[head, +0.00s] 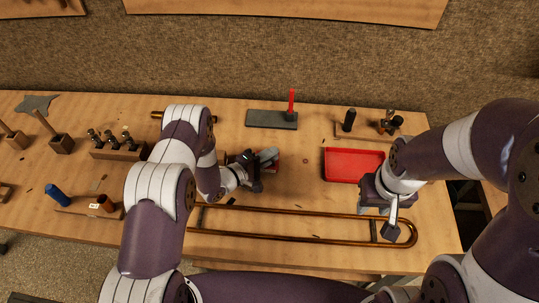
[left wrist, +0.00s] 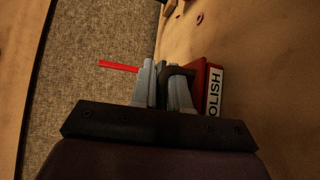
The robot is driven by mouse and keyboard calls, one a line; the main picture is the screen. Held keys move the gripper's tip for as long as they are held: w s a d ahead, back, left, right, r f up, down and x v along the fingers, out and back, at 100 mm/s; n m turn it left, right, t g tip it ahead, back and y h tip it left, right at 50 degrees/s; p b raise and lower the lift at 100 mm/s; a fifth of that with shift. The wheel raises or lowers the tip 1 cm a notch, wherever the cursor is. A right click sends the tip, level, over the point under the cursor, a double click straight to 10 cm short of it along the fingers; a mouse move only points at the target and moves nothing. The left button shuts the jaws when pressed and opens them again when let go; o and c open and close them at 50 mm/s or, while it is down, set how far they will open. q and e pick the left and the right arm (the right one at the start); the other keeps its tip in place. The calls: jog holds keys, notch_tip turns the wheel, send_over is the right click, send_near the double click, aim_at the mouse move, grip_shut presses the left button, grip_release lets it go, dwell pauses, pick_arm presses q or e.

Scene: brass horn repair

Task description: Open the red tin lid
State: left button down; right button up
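The red tin shows in the left wrist view (left wrist: 207,82), with a white label ending in "OLISH". A dark curved handle (left wrist: 181,71) stands out from its side. My left gripper's grey fingers (left wrist: 165,88) are close together beside the tin, and one leg of the handle runs between them. In the head view the tin (head: 274,167) is a small red patch, mostly hidden by my left gripper (head: 266,158). The lid looks closed, though its edge is hard to make out. My right gripper (head: 373,209) hangs by the red tray's lower right; its finger opening is unclear.
A red tray (head: 353,164) lies to the right. A long brass slide (head: 290,239) runs along the front of the table. A dark plate (head: 271,119) with an upright red rod (head: 291,101) is behind. Tool blocks (head: 119,151) stand at left. The table between tin and tray is mostly clear.

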dwell(0.3)
pick_arm(q)
jog(key=shift+w+r+n+g+y+p, duration=0.6)
jog(key=shift+r+n+g+p, duration=0.05)
jog(key=shift+n+g+p, duration=0.25)
jog(key=shift+w+r+n+g+y+p, duration=0.15)
jog(key=shift+w+n+g+y+p, duration=0.1)
jog(key=shift+w+n+g+p, duration=0.35)
jog(key=shift+w+r+n+g+y+p, duration=0.1)
jog(key=shift+w+n+g+y+p, duration=0.25)
jog(key=shift+g, duration=0.45)
jog(key=shift+s, duration=0.1)
